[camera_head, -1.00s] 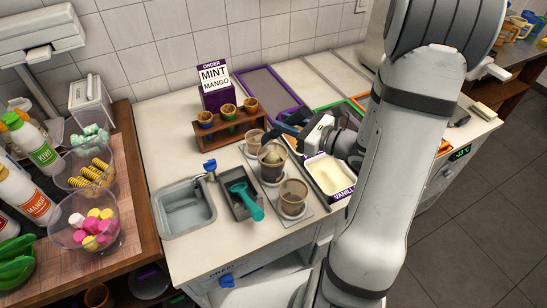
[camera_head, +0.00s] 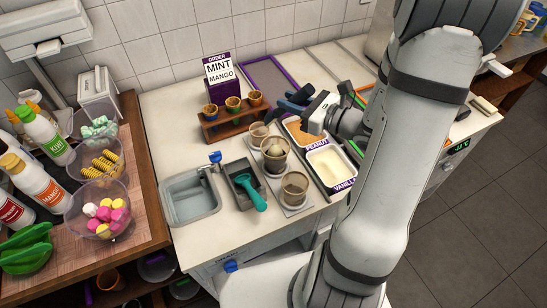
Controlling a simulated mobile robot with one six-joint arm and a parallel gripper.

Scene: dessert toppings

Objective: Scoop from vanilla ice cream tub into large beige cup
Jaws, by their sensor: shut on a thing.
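The vanilla tub (camera_head: 331,163), pale cream inside with a purple label, is set in the counter right of the cups. Three translucent beige cups stand in a row: a back cup (camera_head: 259,136), a middle cup (camera_head: 274,160) with something pale in it, and a front cup (camera_head: 295,190). I cannot tell for sure which is the large one. My gripper (camera_head: 291,102), with dark blue fingers, is above and behind the cups, left of the peanut tub. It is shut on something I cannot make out. A teal scoop (camera_head: 250,188) rests in a dark holder (camera_head: 232,173).
The orange-brown peanut tub (camera_head: 300,131) is behind the vanilla tub. A wooden rack (camera_head: 226,129) with several cones and an order sign (camera_head: 221,74) reading mint and mango stand behind. A sink (camera_head: 190,196) is at left. My arm covers the right side of the counter.

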